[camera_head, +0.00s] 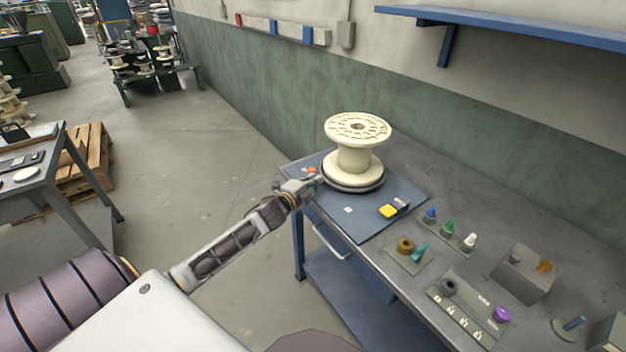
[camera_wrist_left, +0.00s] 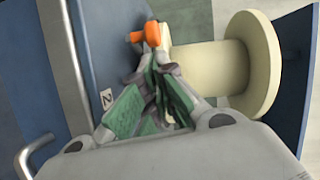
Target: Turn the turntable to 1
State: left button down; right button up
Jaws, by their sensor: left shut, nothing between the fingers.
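A cream spool (camera_head: 358,160) stands upright on the turntable (camera_head: 357,188), a dark round disc on the blue mat (camera_head: 335,216). In the left wrist view the spool (camera_wrist_left: 222,78) lies sideways beyond my fingers. My left gripper (camera_head: 320,181) is shut and empty at the turntable's left edge. In the wrist view its fingertips (camera_wrist_left: 158,72) are close to the spool's lower flange; I cannot tell whether they touch. An orange piece (camera_wrist_left: 147,35) shows just past the fingertips, also in the head view (camera_head: 311,170). A white label reading 2 (camera_wrist_left: 106,98) is on the mat. My right gripper is out of view.
Small coloured parts and trays (camera_head: 462,310) cover the near right of the bench. A drawer handle (camera_head: 330,243) sticks out in front. A blue wall shelf (camera_head: 510,24) hangs above.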

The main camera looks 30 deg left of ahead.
pick_arm(q)
jog(key=shift+w+a, duration=0.25)
jog(key=shift+w, duration=0.05)
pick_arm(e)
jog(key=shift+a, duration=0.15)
pick_arm(q)
jog(key=shift+a, duration=0.1)
